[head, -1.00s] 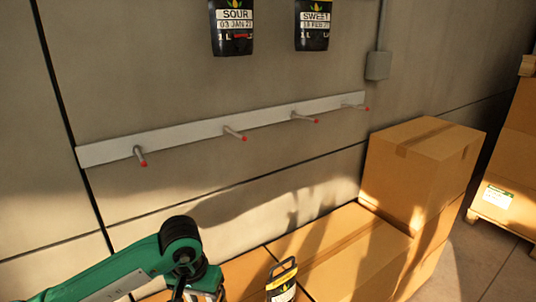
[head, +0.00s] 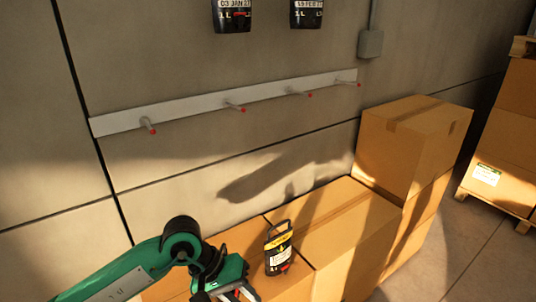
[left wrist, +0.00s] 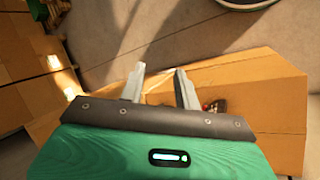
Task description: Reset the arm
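My left arm comes in from the lower left in the head view, and its gripper (head: 238,294) is at the bottom edge, low beside the cardboard boxes. In the left wrist view the two fingers of the left gripper (left wrist: 160,72) stand apart with nothing between them, so it is open and empty. A black bottle with a loop handle and a yellow and white label (head: 279,250) is on a cardboard box, to the right of the gripper and apart from it. A small dark and red item (left wrist: 216,106) shows beside the right finger in the left wrist view. My right gripper is not in view.
A pale rail (head: 190,109) with several red-tipped pegs runs along the wall. Two black bottles (head: 233,15) (head: 307,13) show above it, cut off by the top edge. Cardboard boxes (head: 345,215) line the wall, with a taller stack (head: 415,135) at right.

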